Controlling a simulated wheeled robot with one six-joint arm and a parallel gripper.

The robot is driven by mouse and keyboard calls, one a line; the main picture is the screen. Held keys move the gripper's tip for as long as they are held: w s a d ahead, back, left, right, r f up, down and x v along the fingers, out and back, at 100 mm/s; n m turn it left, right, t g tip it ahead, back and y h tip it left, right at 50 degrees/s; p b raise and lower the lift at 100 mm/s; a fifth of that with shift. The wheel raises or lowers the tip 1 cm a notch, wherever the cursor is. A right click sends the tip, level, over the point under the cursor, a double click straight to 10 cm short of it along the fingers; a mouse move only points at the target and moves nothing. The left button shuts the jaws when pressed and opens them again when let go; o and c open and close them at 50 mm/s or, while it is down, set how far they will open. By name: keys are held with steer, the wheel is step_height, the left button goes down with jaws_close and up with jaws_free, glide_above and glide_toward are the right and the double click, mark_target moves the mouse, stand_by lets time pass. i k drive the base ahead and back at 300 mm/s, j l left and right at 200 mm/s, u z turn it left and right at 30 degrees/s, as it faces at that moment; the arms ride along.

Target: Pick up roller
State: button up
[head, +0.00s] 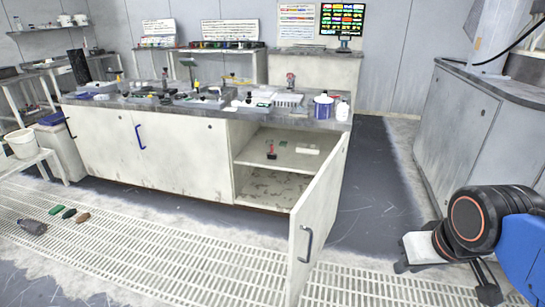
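A small upright object with a red and black body (271,151) stands on the upper shelf inside the open cabinet of the workbench. It may be the roller, but it is too small to tell for sure. My arm shows at the lower right as a black joint with an orange ring and a blue link.
The cabinet door (322,215) stands wide open, jutting toward me over the floor grating (190,262). A green item (283,143) and a pale block (307,150) share the shelf. The workbench top (225,112) is cluttered. A dark bottle-like object (33,227) lies on the floor at left.

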mark_target(270, 156)
steer(key=i+j, duration=0.1)
steer(key=j, duration=0.5)
steer(key=i+j, duration=0.1)
steer(key=j, duration=0.5)
steer(key=i+j, duration=0.1)
steer(key=j, duration=0.5)
steer(key=i+j, duration=0.15)
steer(key=j, duration=0.45)
steer(key=i+j, duration=0.1)
steer(key=j, duration=0.5)
steer(key=i+j, duration=0.75)
steer(key=i, duration=1.35)
steer(key=l+z, duration=0.05)
steer(key=l, duration=0.05)
